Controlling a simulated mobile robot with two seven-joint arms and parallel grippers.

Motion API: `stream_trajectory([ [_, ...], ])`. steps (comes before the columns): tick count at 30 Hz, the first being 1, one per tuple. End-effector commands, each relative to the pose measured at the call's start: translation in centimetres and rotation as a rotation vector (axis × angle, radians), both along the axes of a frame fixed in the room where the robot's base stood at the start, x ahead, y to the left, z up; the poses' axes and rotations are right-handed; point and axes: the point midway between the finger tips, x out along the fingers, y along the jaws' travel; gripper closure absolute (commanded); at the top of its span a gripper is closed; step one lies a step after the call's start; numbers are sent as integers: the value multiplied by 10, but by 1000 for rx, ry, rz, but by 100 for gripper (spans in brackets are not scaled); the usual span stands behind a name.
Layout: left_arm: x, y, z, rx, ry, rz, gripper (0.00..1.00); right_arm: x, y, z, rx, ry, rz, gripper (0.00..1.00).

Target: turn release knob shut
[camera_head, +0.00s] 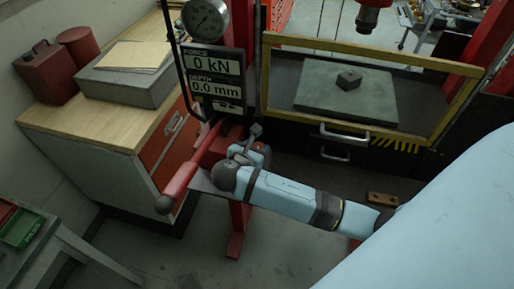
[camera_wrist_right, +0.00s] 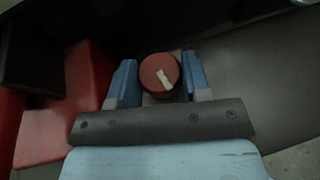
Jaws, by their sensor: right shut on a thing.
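The release knob (camera_wrist_right: 160,76) is a round red-brown knob with a white pointer mark, and it sits between the two blue fingers of my right gripper (camera_wrist_right: 160,82) in the right wrist view. The gripper is shut on it. In the head view my right gripper (camera_head: 256,150) is at the red pump body beneath the display, and the knob is mostly hidden by the gripper and wrist. My left gripper is not in view.
A red pump handle (camera_head: 180,178) with a dark ball end slopes down left of my wrist. The display (camera_head: 214,75) reads 0 kN and 0.0 mm, under a round gauge (camera_head: 205,19). A yellow-framed guard (camera_head: 360,52) stands before a plate with a dark block (camera_head: 348,80).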

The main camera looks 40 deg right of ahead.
Motion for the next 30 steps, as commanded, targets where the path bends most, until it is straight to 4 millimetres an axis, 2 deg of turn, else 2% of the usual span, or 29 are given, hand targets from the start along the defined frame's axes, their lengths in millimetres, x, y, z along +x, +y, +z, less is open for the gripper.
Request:
stream_trajectory([
  [6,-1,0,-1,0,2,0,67,0,0,0,1,1,1,80],
  [7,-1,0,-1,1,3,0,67,0,0,0,1,1,1,49],
  [9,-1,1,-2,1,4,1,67,0,0,0,1,1,1,33],
  [10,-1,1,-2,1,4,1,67,0,0,0,1,1,1,30],
  [20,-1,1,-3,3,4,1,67,-2,3,1,1,0,2,30],
  [23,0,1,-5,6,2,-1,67,-6,13,4,2,1,3,30],
  [30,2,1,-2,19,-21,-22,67,-29,57,24,5,-1,3,30],
])
